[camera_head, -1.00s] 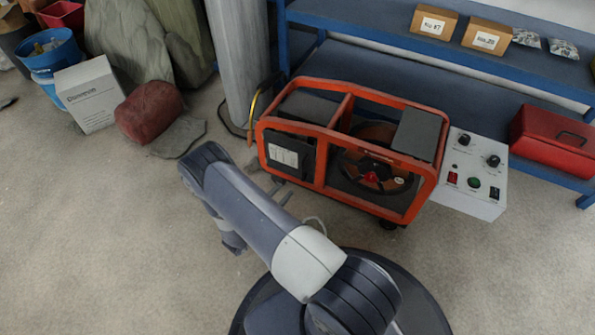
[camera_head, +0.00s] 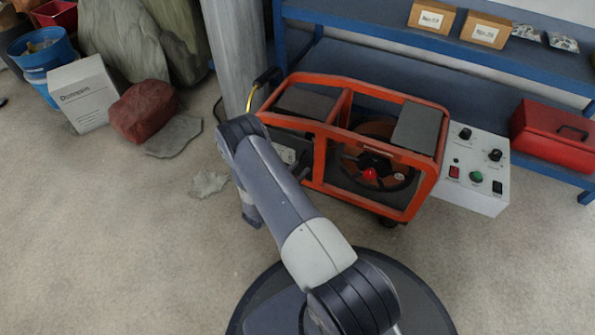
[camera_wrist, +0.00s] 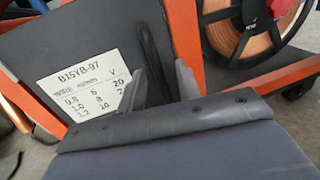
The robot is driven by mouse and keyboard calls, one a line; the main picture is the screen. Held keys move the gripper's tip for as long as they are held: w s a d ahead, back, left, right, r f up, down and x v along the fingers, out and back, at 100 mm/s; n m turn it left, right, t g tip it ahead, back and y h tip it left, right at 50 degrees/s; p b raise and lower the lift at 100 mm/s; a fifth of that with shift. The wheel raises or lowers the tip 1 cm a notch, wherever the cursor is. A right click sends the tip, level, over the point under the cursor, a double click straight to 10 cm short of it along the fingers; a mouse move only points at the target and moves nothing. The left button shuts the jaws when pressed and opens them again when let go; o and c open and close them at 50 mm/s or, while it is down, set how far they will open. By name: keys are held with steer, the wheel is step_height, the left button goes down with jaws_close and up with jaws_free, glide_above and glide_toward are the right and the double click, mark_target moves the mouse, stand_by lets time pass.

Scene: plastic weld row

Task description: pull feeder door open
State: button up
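The feeder is an orange-framed unit (camera_head: 330,135) with a wire spool (camera_head: 375,160) in its right half. Its dark door (camera_wrist: 95,35), with a white label (camera_wrist: 90,85), fills the left half; in the head view my arm hides much of it. The door looks shut in the frame. A black upright handle (camera_wrist: 148,45) stands on the door right of the label. My gripper (camera_wrist: 161,70) is open at the door, its two fingers apart on either side of the handle in the wrist view. I cannot tell whether they touch it.
A grey control box (camera_head: 475,175) stands right of the feeder, and a red toolbox (camera_head: 555,135) lies on the blue shelf (camera_head: 390,70). A grey column (camera_head: 235,50) rises behind left. A red bundle (camera_head: 143,110) and white carton (camera_head: 85,95) lie left. The floor in front-left is clear.

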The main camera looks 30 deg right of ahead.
jaws_close()
stand_by(0.5)
